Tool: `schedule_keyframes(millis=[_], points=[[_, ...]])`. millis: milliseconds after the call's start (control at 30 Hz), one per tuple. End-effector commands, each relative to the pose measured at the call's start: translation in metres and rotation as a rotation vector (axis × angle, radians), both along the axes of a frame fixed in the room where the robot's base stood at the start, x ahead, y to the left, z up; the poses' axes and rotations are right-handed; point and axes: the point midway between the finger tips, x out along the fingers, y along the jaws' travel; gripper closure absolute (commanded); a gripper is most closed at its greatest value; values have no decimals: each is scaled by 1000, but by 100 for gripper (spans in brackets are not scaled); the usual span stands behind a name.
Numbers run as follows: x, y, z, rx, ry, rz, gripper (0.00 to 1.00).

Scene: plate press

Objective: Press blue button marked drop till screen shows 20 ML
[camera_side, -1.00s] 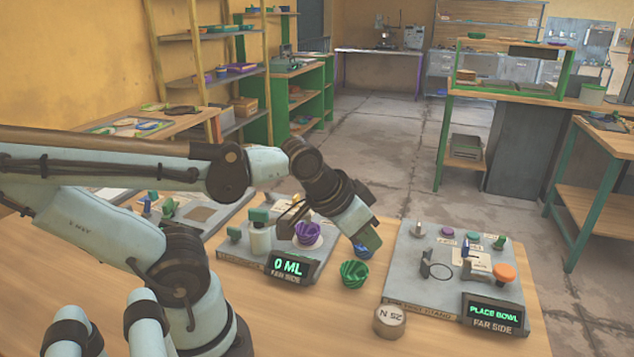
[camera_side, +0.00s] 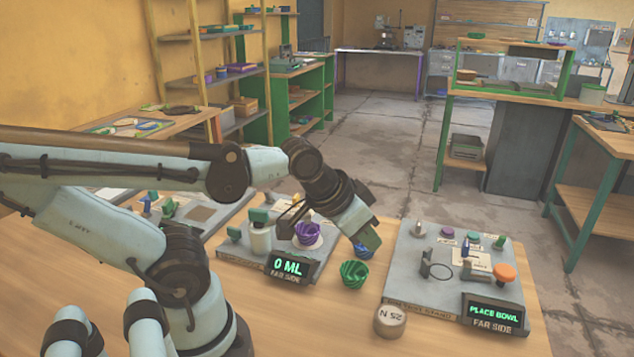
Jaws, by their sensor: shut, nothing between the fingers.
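The left press station has a small screen (camera_side: 288,267) that reads "0 ML" in green, with "FAR SIDE" below it. A blue button (camera_side: 361,250) shows at the station's right edge, partly covered by my gripper. I cannot read a mark on it. A purple ribbed bowl (camera_side: 308,233) sits on a pale round spot of the station, left of my gripper. A pale cylinder (camera_side: 261,238) with a green top stands left of the bowl.
A green ribbed bowl (camera_side: 354,273) is on the table just below my gripper. A round "25 N" weight (camera_side: 390,320) lies nearer. A second station (camera_side: 405,262) at right has an orange knob (camera_side: 504,272) and a screen (camera_side: 493,311) reading "PLACE BOWL".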

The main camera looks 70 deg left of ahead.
Motion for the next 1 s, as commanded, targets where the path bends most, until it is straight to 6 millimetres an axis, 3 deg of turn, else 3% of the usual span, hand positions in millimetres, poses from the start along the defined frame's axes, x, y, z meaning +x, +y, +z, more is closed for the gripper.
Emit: schedule_keyframes(millis=[733,867,1000], points=[[1,1,0,-2,-1,7,100],[9,11,3,-27,-9,63,100],[26,38,8,-91,-32,204,100]])
